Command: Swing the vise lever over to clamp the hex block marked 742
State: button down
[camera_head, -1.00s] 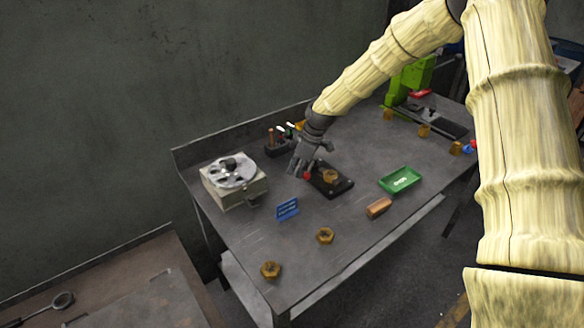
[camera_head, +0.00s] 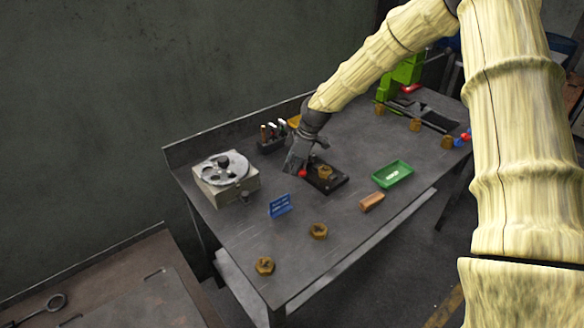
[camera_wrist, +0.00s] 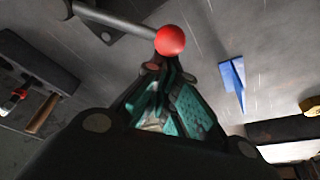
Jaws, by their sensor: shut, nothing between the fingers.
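The black vise (camera_head: 338,186) lies on the workbench with a brass hex block (camera_head: 325,172) in it. Its marking is too small to read. The lever's red ball knob (camera_head: 302,173) is at the vise's left side. In the wrist view the red knob (camera_wrist: 170,40) sits on the end of a grey lever rod (camera_wrist: 115,20). My gripper (camera_head: 291,168) is at the knob, low over the bench. In the wrist view my gripper (camera_wrist: 165,72) is shut and empty, with its fingertips right beside the knob; I cannot tell whether they touch it.
Loose hex blocks (camera_head: 319,231) lie near the front edge. A green tray (camera_head: 393,174) and copper-coloured block (camera_head: 372,202) are right of the vise. A tool holder (camera_head: 270,143) stands behind.

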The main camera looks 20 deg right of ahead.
jog(key=w+a, duration=0.1)
jog(key=w+a+f, duration=0.1)
jog(key=a, duration=0.1)
jog(key=shift+a, duration=0.1)
jog(key=b+v, duration=0.2)
jog(key=v, duration=0.8)
jog(key=shift+b, duration=0.35)
jog(key=shift+r, duration=0.15)
